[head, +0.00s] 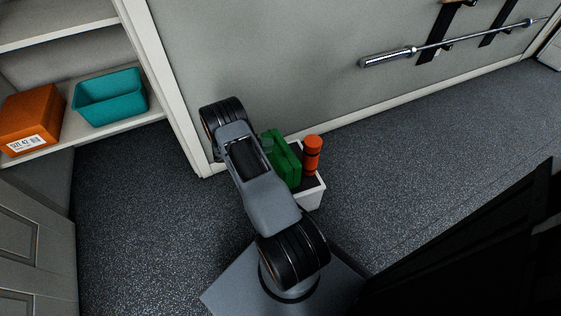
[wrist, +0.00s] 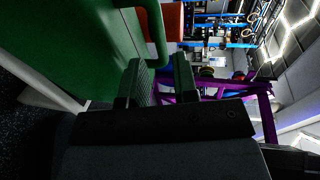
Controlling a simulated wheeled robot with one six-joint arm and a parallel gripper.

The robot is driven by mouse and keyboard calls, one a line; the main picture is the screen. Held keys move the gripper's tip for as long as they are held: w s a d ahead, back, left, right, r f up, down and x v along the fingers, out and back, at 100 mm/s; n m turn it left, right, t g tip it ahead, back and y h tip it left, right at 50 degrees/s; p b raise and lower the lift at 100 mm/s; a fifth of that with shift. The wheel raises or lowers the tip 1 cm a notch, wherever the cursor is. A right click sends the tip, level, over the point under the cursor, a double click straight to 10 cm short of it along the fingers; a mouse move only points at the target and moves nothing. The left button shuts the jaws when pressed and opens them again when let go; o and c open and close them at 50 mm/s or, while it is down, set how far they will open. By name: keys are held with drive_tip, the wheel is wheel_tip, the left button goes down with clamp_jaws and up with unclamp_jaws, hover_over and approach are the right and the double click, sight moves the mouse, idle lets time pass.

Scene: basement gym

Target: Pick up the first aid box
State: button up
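The first aid box is most likely the green box (head: 288,158) standing in a small white bin (head: 311,197) by the wall in the head view. My arm covers its left part. In the wrist view a large green surface (wrist: 65,40) fills the upper left, with a green handle (wrist: 157,30) at its right edge. My gripper (wrist: 162,75) shows there with its two fingers apart and a gap between them. The handle's lower end is close to the left fingertip; I cannot tell whether they touch. In the head view my gripper is hidden behind my arm.
An orange-red bottle (head: 312,155) with a dark band stands in the bin right of the green box. A shelf at left holds an orange box (head: 30,115) and a teal bin (head: 110,98). A barbell (head: 450,43) hangs on the wall. Floor right of the bin is clear.

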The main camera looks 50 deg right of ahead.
sight(280, 142)
drive_tip(key=shift+b+x, duration=1.15)
drive_tip(key=shift+x, duration=1.75)
drive_tip(key=shift+w, duration=0.1)
drive_tip(key=shift+c, duration=0.2)
clamp_jaws()
